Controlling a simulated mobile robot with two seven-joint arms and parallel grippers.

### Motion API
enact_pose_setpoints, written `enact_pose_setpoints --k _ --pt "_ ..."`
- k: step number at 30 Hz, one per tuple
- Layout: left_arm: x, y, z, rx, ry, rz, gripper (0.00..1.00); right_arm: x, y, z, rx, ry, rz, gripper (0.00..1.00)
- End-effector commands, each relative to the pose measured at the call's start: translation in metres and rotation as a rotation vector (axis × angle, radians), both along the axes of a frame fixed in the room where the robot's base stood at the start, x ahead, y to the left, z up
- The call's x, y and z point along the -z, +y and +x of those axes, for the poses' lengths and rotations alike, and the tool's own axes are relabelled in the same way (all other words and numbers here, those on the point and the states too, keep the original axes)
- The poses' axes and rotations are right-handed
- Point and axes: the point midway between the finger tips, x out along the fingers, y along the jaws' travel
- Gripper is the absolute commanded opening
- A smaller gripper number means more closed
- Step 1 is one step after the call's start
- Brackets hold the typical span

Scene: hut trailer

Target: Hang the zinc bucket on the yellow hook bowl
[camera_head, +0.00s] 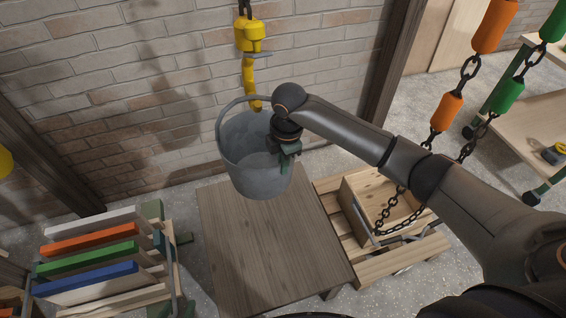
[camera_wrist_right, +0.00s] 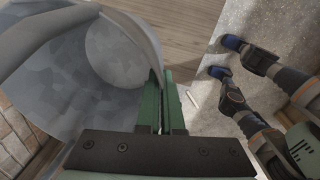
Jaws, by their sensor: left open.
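The zinc bucket (camera_head: 254,180) is a grey metal pail with an upright handle. It hangs in the air above the wooden table, tilted slightly. My right gripper (camera_head: 287,153) has green fingers shut on the bucket's rim at its right side. The right wrist view shows the bucket wall (camera_wrist_right: 95,75) between the fingers (camera_wrist_right: 160,105). The yellow hook (camera_head: 254,90) hangs in front of the brick wall, just above and behind the bucket. The bucket handle is close by its lower end; I cannot tell whether they touch.
A wooden table (camera_head: 270,245) lies below the bucket. A wooden box (camera_head: 365,205) stands on a pallet at its right. A rack of coloured boards (camera_head: 90,255) is at left. Orange and green chains (camera_head: 470,72) hang at right. A wooden post (camera_head: 394,60) stands behind.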

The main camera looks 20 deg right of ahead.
Motion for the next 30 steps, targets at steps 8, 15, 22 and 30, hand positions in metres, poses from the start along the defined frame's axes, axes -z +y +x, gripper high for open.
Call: enact_pose_setpoints --k 8,15,22,30 --pt "0.0 0.0 0.0 0.0 0.0 0.0 0.57 -0.002 0.001 0.001 -0.001 -0.005 0.003 0.0" --pt "0.0 0.0 0.0 0.0 0.0 0.0 0.57 -0.001 0.001 0.0 -0.001 -0.002 0.001 0.29" --pt "0.0 0.0 0.0 0.0 0.0 0.0 0.57 0.0 0.0 0.0 0.0 0.0 0.0 0.38" --pt "-0.012 0.0 0.0 0.0 0.0 0.0 0.57 -0.016 -0.001 -0.002 0.0 0.001 0.0 0.38"
